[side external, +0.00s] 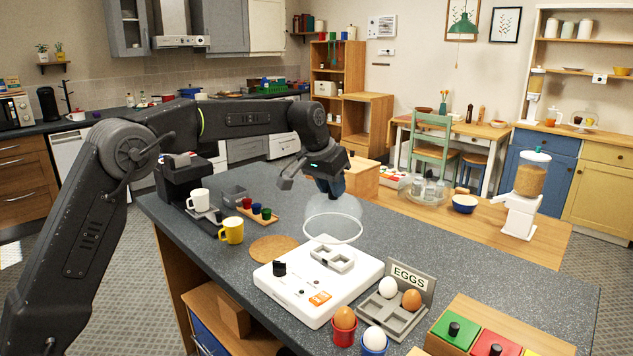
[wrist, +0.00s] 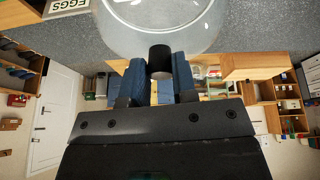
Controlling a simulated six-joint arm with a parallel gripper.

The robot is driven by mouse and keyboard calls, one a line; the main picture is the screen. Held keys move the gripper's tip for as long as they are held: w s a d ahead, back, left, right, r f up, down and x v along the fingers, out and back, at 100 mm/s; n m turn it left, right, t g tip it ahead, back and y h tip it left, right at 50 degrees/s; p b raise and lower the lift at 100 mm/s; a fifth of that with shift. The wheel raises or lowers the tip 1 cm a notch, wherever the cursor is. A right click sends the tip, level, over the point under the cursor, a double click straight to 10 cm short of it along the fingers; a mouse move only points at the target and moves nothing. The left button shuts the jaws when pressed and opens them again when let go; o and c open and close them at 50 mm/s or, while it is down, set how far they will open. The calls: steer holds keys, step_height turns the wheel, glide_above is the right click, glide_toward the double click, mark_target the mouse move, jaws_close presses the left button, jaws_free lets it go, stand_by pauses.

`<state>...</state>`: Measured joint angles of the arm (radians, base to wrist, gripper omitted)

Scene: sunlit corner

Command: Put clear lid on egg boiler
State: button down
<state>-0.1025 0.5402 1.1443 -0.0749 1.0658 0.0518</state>
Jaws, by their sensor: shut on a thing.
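The clear lid (side external: 333,212) is a see-through dome with a pale rim and a black knob (wrist: 159,58). My gripper (side external: 330,190) is shut on this knob, with a blue finger pad on each side of it in the wrist view (wrist: 159,72). The lid hangs below my gripper, rim down and roughly level, and appears to be above the counter. A low white appliance (side external: 350,288), seemingly the egg boiler, stands in front of the lid in the side view. It has a black knob, a grey square piece on top and an orange label.
An egg tray (side external: 402,318) with an EGGS sign stands right of the appliance, with eggs in red and blue cups before it. A round cork mat (side external: 273,249), yellow mug (side external: 231,231) and small-cup rack (side external: 262,216) are left. The counter (side external: 430,240) right of the lid is clear.

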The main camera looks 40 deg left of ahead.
step_height(320, 180, down, 8)
steer(key=shift+r, duration=0.15)
stand_by(0.6)
steer(key=shift+a+f, duration=0.1)
steer(key=shift+f, duration=0.45)
stand_by(1.6)
steer(key=shift+c, duration=1.8)
jaws_free()
steer(key=shift+r, duration=0.1)
steer(key=shift+r, duration=3.95)
steer(key=shift+s, duration=0.1)
